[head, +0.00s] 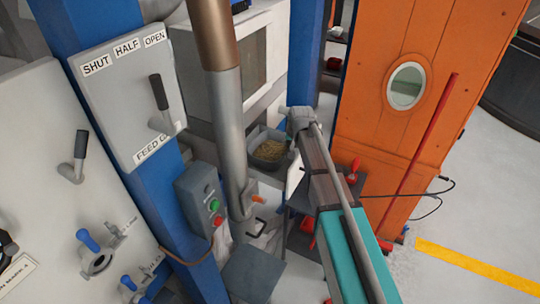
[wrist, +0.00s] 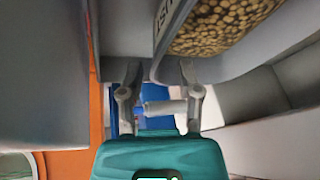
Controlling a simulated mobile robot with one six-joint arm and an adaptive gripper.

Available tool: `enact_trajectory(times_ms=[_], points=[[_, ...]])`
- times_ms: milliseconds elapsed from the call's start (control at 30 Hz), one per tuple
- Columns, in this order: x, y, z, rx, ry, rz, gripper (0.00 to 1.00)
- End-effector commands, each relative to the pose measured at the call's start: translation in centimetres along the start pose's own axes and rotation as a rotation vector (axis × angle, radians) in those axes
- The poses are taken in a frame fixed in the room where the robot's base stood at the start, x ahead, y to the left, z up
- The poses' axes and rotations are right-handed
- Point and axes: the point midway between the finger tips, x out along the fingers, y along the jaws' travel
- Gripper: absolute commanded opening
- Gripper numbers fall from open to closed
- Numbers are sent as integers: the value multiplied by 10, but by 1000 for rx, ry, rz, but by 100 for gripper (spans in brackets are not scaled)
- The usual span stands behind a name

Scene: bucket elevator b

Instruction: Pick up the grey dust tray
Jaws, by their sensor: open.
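The grey dust tray (head: 257,160) sits below the white cabinet in the middle of the head view, filled with brown grain-like bits. In the wrist view the tray's wall (wrist: 166,48) and part of its lettering show close up at the top, with brown pellets inside to the right. My gripper (wrist: 160,74) is open, its two fingers apart and pointing at the tray. The near end of the tray's wall lies in line with the gap between the fingers. I cannot tell whether it touches them. My fingers are hard to make out in the head view.
An orange cabinet (head: 400,130) with a round window stands right of my arm. A grey vertical pipe (head: 228,140) and a control box (head: 203,203) with green and red buttons stand left of the tray. Grey floor (head: 440,225) is open at the right.

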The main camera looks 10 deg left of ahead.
Motion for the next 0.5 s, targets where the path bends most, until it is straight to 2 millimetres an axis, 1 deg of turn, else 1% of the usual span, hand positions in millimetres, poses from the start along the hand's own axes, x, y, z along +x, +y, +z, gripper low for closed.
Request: enact_trajectory(times_ms=[267,500], points=[[4,0,0,0,0,0,45],[21,1,1,0,0,0,45]])
